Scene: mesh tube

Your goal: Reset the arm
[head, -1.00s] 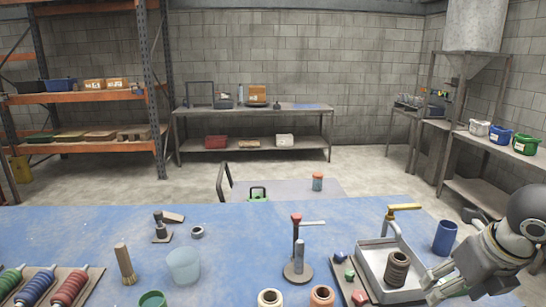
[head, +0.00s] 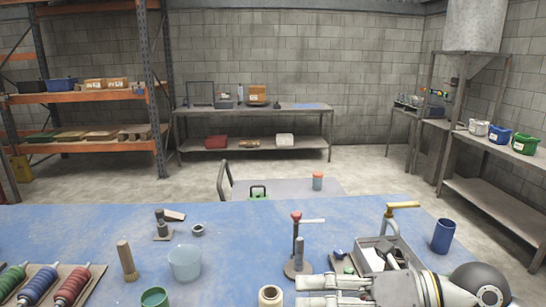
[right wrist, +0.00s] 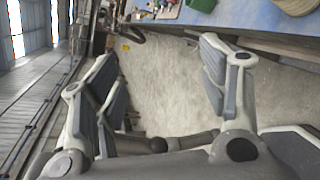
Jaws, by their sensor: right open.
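My right arm enters the head view at the lower right. My right gripper (head: 304,291) points left across the front of the blue table (head: 240,238). In the right wrist view the fingers of my right gripper (right wrist: 158,52) are spread wide, with nothing between them but the concrete floor behind. The arm covers much of the grey tray (head: 368,243), including where the brown ribbed spool stood. My left gripper is not in view.
A cream roll (head: 270,296) stands just left of the right fingertips. A post stand (head: 298,262) with a red top is behind them. A blue cup (head: 443,236) is beyond the arm. A clear cup (head: 185,262) and a brush (head: 127,262) stand further left.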

